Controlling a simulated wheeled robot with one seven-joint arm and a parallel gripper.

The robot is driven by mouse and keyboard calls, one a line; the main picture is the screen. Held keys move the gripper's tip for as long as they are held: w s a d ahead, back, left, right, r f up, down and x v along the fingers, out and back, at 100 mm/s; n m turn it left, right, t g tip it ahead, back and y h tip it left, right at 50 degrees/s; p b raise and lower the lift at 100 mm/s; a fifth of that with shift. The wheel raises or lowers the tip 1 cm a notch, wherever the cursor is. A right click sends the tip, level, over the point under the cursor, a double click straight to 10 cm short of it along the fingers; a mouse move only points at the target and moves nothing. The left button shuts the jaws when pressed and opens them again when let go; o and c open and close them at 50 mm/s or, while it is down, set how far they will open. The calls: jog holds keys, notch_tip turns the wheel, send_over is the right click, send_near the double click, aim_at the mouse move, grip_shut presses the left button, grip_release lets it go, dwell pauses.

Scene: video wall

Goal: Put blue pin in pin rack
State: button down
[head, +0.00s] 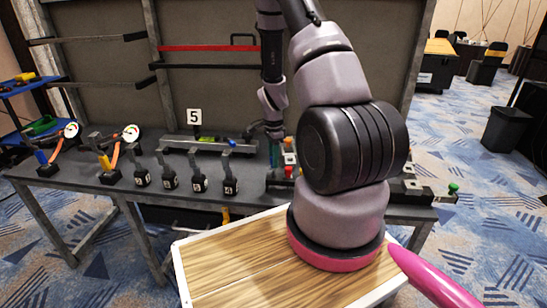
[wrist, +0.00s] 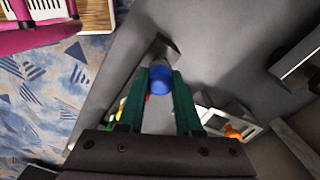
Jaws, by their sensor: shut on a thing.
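In the wrist view, the blue pin (wrist: 160,82) sits between the green fingertips of my gripper (wrist: 160,88), which is shut on it. In the head view, my gripper (head: 273,151) is low over the back middle of the grey table, partly hidden by my arm. The pin cannot be made out between the fingers there. Red, white and orange parts (head: 289,158) stand just right of the gripper, partly behind my arm. I cannot tell whether they belong to the pin rack.
A green knob (head: 453,187) is at the right end.

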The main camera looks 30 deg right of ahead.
jog(key=shift+f, duration=0.95)
jog(key=shift+f, duration=0.35)
jog(key=shift+f, duration=0.4)
grip_release()
dwell(0.5)
jog(key=shift+r, duration=3.45)
